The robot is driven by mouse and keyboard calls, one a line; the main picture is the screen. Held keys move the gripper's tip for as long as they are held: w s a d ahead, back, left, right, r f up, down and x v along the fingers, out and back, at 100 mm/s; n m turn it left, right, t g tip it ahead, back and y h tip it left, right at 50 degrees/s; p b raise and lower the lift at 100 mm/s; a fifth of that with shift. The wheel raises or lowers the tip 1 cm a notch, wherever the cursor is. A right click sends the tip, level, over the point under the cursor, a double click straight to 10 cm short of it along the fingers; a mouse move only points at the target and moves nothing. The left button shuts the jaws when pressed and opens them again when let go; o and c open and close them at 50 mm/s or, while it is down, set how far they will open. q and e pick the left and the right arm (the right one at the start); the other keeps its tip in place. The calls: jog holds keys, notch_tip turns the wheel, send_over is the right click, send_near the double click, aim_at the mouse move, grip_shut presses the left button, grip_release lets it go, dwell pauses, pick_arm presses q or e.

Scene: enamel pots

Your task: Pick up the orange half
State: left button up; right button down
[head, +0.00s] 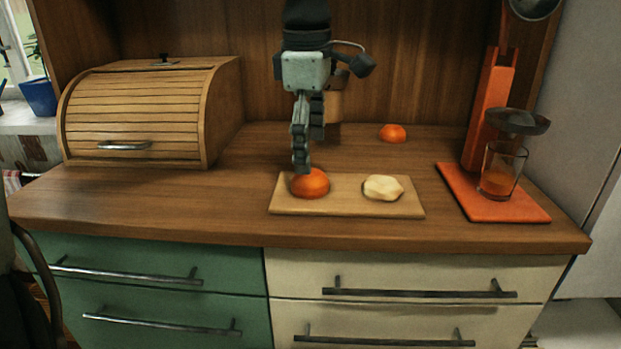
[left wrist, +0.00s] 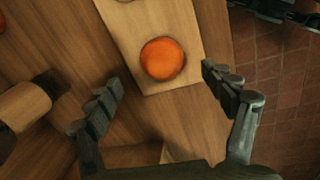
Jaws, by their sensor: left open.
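An orange half (head: 310,184) sits dome up on the left end of a wooden cutting board (head: 345,209). It also shows in the left wrist view (left wrist: 162,59), near that end of the board (left wrist: 185,85). A second orange half (head: 392,133) lies on the counter farther back. My left gripper (head: 302,168) points down just above the orange half on the board, with its fingers close over it in the head view. In the left wrist view my left gripper (left wrist: 162,75) is open and empty, its fingertips on either side of the orange half.
A pale lump (head: 383,187) lies on the board's right end. A roll-top bread box (head: 140,115) is at left. An orange juicer (head: 487,115) with a glass (head: 500,175) stands at right on an orange mat (head: 510,212).

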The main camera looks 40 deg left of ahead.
aim_at(310, 180)
pick_arm(q)
notch_tip(310, 180, down, 5)
jog(key=shift+w+f+p, duration=0.15)
jog(key=shift+p, duration=0.15)
jog(key=shift+c, duration=1.5)
jog(key=c, duration=1)
jog(key=shift+o, duration=0.2)
pick_arm(e)
jog(key=shift+f, duration=0.6)
